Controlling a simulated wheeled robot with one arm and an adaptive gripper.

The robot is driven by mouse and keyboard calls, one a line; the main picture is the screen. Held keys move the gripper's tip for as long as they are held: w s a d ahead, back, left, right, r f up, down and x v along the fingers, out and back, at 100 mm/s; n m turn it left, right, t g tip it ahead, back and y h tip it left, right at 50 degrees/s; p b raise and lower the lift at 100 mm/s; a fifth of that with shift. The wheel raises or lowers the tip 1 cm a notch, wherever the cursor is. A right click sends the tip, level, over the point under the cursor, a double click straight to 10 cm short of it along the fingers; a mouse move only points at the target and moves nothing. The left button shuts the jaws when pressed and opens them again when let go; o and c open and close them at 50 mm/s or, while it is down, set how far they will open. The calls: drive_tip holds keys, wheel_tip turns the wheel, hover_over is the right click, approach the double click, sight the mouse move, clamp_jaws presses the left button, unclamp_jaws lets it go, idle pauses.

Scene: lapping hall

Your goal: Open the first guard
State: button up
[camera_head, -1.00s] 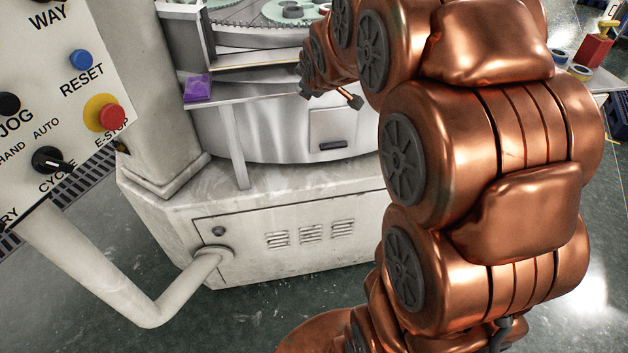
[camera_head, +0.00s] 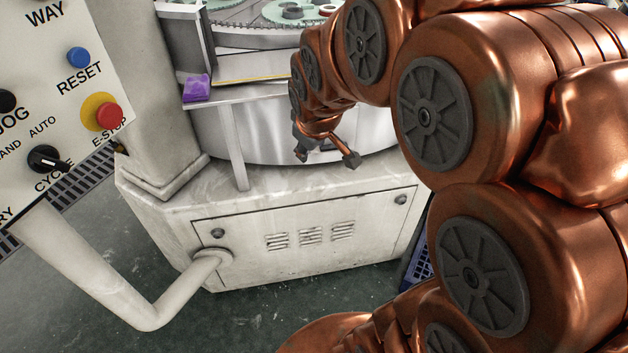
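The lapping machine's curved silver front (camera_head: 250,138) stands above its pale base. I take this to be the guard area, but no label marks a first guard. The small panel with a dark handle on this front is now mostly hidden behind my gripper. My gripper (camera_head: 326,157) is in front of the curved front, pointing down, its two dark fingers spread apart. I see nothing clearly held between them. Whether a finger touches the panel or its handle cannot be told.
A control panel with a red E-stop (camera_head: 108,117) and a blue reset button (camera_head: 78,57) is at the left, on a bent pale pipe (camera_head: 150,310). A purple cloth (camera_head: 197,88) lies on the machine's ledge. The base cabinet (camera_head: 300,240) is shut. Floor shows at lower left.

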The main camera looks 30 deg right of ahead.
drive_tip(key=s+a+f+m+g, duration=0.1)
drive_tip(key=s+a+f+g, duration=0.1)
drive_tip(key=s, duration=0.5)
drive_tip(key=shift+s+a+y, duration=0.2)
drive_tip(key=shift+a+y, duration=0.2)
drive_tip(key=shift+a, duration=0.3)
drive_tip(key=shift+f, duration=0.1)
drive_tip(key=shift+c, duration=0.3)
